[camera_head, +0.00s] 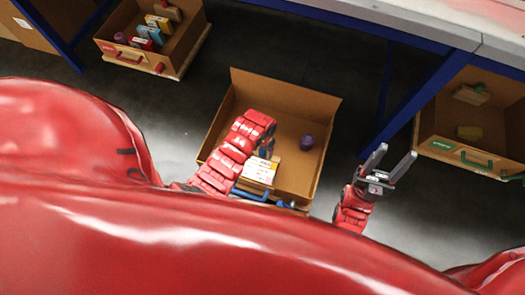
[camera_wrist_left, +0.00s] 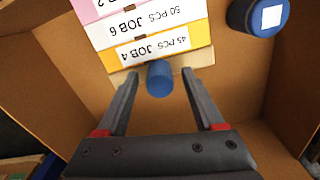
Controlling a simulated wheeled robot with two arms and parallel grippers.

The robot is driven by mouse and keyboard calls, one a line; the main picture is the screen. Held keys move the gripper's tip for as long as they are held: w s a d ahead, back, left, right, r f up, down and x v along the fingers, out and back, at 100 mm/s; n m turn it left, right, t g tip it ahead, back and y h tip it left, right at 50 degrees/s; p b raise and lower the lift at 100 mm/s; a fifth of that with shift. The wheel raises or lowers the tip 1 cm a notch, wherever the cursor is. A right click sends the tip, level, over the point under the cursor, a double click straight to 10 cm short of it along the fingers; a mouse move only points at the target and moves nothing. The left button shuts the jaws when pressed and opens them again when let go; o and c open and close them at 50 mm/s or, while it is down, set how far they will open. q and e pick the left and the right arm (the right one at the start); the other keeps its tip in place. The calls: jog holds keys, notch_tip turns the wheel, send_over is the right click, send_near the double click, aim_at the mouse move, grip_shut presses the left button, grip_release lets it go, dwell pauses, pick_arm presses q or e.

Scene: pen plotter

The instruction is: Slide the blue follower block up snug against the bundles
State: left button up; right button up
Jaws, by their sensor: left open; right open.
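In the left wrist view, paper bundles labelled JOB 6 (camera_wrist_left: 150,35) and JOB 4 (camera_wrist_left: 155,52) stand in a row in the open cardboard box, with a pink-edged one beyond. A pale face lies against the near side of the yellow JOB 4 bundle. A blue cylinder (camera_wrist_left: 159,79), which may be part of the follower block, stands out there. My left gripper (camera_wrist_left: 160,75) is open, its fingers on either side of the blue cylinder with visible gaps. In the head view my arm hides much of the bundles (camera_head: 260,170). My right gripper (camera_head: 387,163) is open and empty, right of the box.
A dark blue cylinder with a white label (camera_wrist_left: 268,14) stands apart in the box; it shows in the head view (camera_head: 307,142). The box walls (camera_head: 312,175) surround my left gripper. Other boxes stand at upper left (camera_head: 140,60) and right (camera_head: 430,130), near blue table legs.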

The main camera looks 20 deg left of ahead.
pick_arm(q)
jog(key=shift+f, duration=0.1)
grip_shut()
dwell(0.3)
dwell(1.1)
